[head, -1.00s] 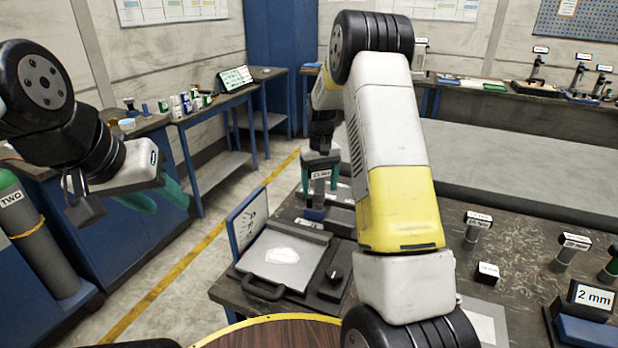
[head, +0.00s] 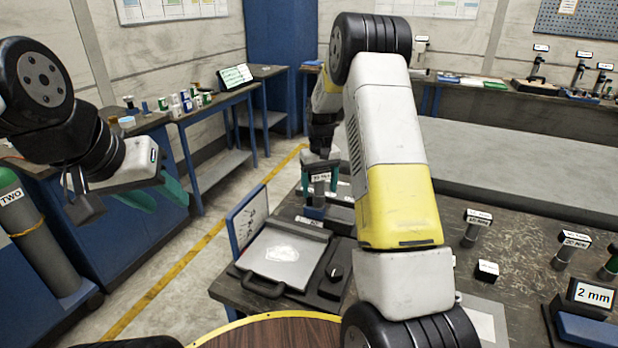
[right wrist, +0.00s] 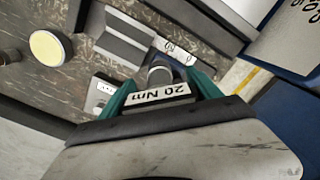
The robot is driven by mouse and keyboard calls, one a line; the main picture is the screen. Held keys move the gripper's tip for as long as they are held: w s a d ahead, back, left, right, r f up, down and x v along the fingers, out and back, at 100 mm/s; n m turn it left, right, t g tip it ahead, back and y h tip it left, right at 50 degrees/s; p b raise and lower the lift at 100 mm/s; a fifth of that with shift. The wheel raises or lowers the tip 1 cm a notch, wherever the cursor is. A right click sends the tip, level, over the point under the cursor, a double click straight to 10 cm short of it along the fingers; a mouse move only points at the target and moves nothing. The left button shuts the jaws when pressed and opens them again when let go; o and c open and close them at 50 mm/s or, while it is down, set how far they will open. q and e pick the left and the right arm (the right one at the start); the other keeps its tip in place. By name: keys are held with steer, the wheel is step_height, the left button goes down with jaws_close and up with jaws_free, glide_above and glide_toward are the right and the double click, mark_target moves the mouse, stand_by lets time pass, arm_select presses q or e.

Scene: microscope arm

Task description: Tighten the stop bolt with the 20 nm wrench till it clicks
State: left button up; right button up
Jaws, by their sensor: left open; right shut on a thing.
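My right gripper (head: 320,176) is shut on the torque wrench, whose white label (right wrist: 160,94) reads 20 Nm in the right wrist view. The wrench stands about upright, with its lower end at a small blue block (head: 313,213) that carries a white label, at the far left part of the bench. The blue block also shows in the right wrist view (right wrist: 182,54). The stop bolt is not visible; the wrench and gripper cover that spot. I cannot tell how the wrench end sits on it. My left gripper (head: 158,196) is open and empty, above the floor at left.
Other labelled tools (head: 477,226) and a 2 mm sign (head: 592,296) stand at the right of the dark bench (head: 520,225). A gas cylinder (head: 38,245) is at left.

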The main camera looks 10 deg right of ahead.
steer(key=shift+f, duration=0.75)
steer(key=m, duration=0.3)
steer(key=shift+m, duration=0.4)
steer(key=shift+c, duration=0.6)
steer(key=shift+w+m, duration=0.1)
steer(key=shift+m, duration=0.2)
steer(key=shift+m, duration=1.2)
steer(key=shift+d+m, duration=0.15)
steer(key=shift+m, duration=0.55)
